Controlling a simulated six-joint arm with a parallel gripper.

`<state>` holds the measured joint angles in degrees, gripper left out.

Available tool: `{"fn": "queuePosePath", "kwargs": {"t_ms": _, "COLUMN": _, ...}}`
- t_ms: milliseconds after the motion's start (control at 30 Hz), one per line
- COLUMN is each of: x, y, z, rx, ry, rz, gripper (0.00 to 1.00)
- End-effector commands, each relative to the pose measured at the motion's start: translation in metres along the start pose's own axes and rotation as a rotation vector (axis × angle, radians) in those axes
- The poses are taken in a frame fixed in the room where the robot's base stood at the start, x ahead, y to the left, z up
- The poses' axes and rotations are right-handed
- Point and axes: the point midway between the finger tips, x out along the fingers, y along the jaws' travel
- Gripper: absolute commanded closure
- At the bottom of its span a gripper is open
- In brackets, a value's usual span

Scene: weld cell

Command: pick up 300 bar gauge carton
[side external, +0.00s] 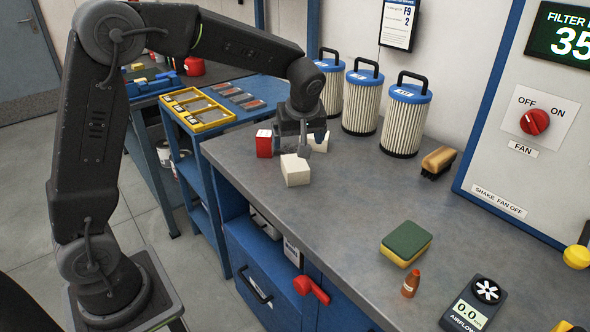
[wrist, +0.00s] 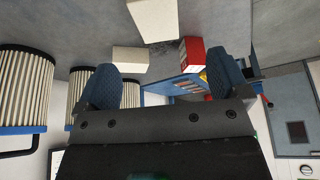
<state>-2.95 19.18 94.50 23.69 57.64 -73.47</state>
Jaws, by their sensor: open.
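Three small cartons stand close together on the grey bench. One is red with a white top (side external: 264,143), one is a plain pale carton (side external: 296,171) at the front, and another pale carton (side external: 318,141) is partly behind my gripper. No label reading 300 bar shows, so I cannot tell which is the gauge carton. My gripper (side external: 294,143) is open, low among them. In the wrist view my gripper (wrist: 166,84) has its blue fingers wide apart with nothing held. The red carton (wrist: 191,53), a pale carton (wrist: 154,19) and the other pale carton (wrist: 130,60) lie beyond the fingertips.
Three pleated filter cartridges (side external: 400,118) with blue tops stand along the wall. A yellow tray (side external: 199,109) sits on the blue cart. The mid-bench is clear.

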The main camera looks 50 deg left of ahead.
Motion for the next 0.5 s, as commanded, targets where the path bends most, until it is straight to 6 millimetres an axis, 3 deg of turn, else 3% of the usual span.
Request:
{"fn": "queuePosePath", "kwargs": {"t_ms": 233, "x": 0.049, "y": -0.001, "z": 0.001, "rx": 0.001, "ry": -0.003, "rz": -0.004, "gripper": 0.06}}
{"fn": "queuePosePath", "kwargs": {"t_ms": 500, "x": 0.070, "y": 0.000, "z": 0.001, "rx": 0.003, "ry": -0.001, "rz": -0.001, "gripper": 0.06}}
